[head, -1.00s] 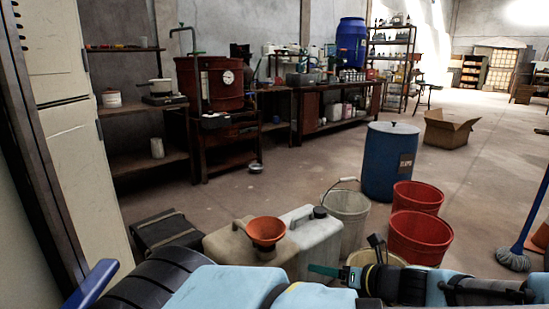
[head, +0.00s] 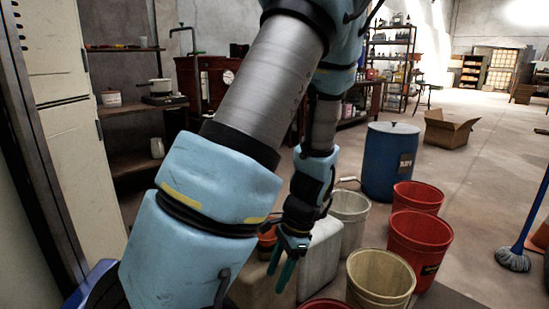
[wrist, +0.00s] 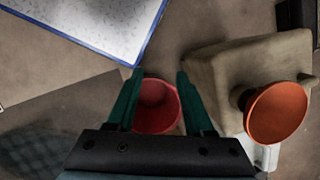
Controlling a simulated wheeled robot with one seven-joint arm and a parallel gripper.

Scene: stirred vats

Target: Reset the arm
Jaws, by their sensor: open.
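My arm is raised and bent across the middle of the head view. My gripper (head: 285,262) hangs from it, fingers pointing down, in front of the jerrycans. In the wrist view my gripper (wrist: 160,78) has its two green fingers apart with nothing held between them. A red bucket (wrist: 156,108) shows beyond and below the fingers.
An orange funnel (wrist: 277,113) sits on a beige jerrycan (wrist: 215,75) beside my gripper. Red buckets (head: 418,236), a cream bucket (head: 380,278), a whitish bucket (head: 350,213) and a blue drum (head: 390,165) stand to the right. Open floor lies beyond the cardboard box (head: 447,130).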

